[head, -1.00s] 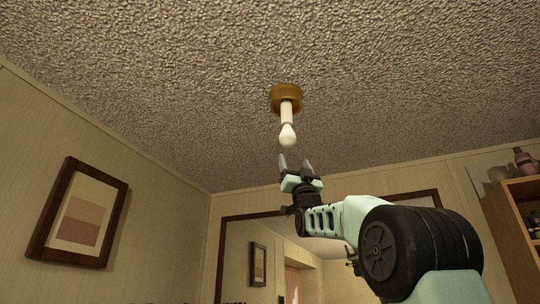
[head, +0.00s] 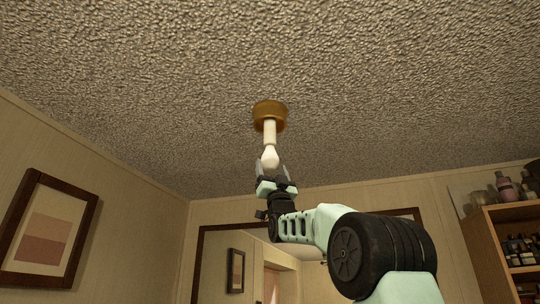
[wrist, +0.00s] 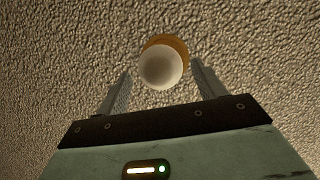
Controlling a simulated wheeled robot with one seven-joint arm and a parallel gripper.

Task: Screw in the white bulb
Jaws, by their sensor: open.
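The white bulb (head: 270,156) hangs point-down from a white stem under a round brass ceiling fixture (head: 269,111). My gripper (head: 271,170) is right below the bulb in the head view, pointing up, its fingertips near the bulb's lower end. In the wrist view the bulb (wrist: 160,68) shows end-on, with the brass fixture (wrist: 166,44) behind it. There my open gripper (wrist: 160,80) has one finger on each side of the bulb, with a gap on both sides. Nothing is held. The bulb hides most of its upper joint in the wrist view.
The rough ceiling (head: 380,80) is clear around the fixture. A framed picture (head: 46,236) hangs on the left wall. A wooden shelf (head: 500,225) with several bottles stands at the right. A large framed mirror (head: 205,265) is on the wall behind my arm.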

